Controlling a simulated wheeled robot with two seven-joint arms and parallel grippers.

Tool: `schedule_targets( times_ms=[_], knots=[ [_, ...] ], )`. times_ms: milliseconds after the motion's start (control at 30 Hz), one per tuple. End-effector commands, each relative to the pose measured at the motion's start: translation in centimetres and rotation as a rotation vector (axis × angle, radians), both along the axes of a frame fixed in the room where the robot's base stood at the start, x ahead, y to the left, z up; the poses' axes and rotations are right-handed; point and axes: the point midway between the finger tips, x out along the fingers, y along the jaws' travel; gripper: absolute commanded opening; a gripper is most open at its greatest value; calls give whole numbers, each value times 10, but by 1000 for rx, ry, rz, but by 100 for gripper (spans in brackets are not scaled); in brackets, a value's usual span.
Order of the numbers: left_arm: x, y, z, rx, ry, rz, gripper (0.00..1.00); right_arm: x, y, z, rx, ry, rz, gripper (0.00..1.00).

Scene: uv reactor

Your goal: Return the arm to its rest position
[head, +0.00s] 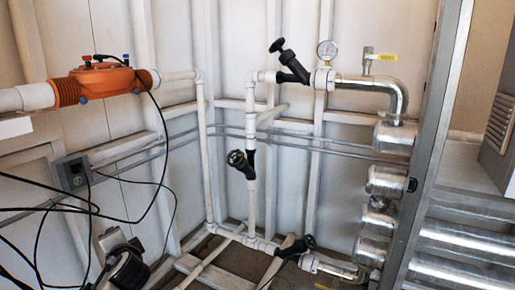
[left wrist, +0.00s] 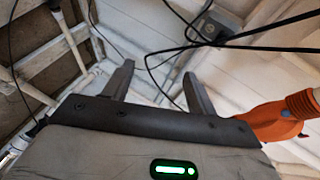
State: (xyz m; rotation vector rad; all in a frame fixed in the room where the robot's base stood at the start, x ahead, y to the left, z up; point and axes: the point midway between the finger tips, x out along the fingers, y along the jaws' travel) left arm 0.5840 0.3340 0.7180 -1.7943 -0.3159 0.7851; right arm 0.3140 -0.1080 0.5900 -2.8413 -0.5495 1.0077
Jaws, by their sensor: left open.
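My left gripper (left wrist: 160,78) shows in the left wrist view with its two dark fingers spread apart. Nothing is between the fingers, so it is open and empty. In the head view, a grey and black part of what looks like my left arm shows at the lower left edge. Its fingers cannot be made out there. My right arm and right gripper are in neither view.
An orange flow device (head: 105,82) joins the white pipe at left; it also appears in the left wrist view (left wrist: 275,120). Black cables hang near the outlet box (head: 74,174). Black-handled valves (head: 288,62), a gauge (head: 327,50) and metal cylinders (head: 388,180) stand at right.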

Motion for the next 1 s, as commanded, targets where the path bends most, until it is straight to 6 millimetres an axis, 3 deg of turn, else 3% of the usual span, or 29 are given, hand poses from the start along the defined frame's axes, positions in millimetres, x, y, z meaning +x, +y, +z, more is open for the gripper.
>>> schedule_targets(
  times_ms=[33, 200, 333, 500, 800, 867, 1000],
  knots=[
    [-15, -21, -29, -82, 23, -50, 57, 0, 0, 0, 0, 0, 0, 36],
    [-84, -98, -106, -442, 75, -191, 57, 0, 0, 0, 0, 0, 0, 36],
    [-141, -146, -135, -719, 97, -234, 57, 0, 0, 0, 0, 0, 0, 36],
    [-201, -189, -144, -1013, 102, -228, 57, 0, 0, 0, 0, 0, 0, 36],
    [-274, -227, -127, -1401, 77, -137, 57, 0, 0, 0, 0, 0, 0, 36],
    [-268, -230, -134, -1417, 42, -172, 57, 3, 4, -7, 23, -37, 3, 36],
    [-262, -239, -128, -1461, -24, -238, 57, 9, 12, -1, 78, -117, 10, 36]
  ],
)
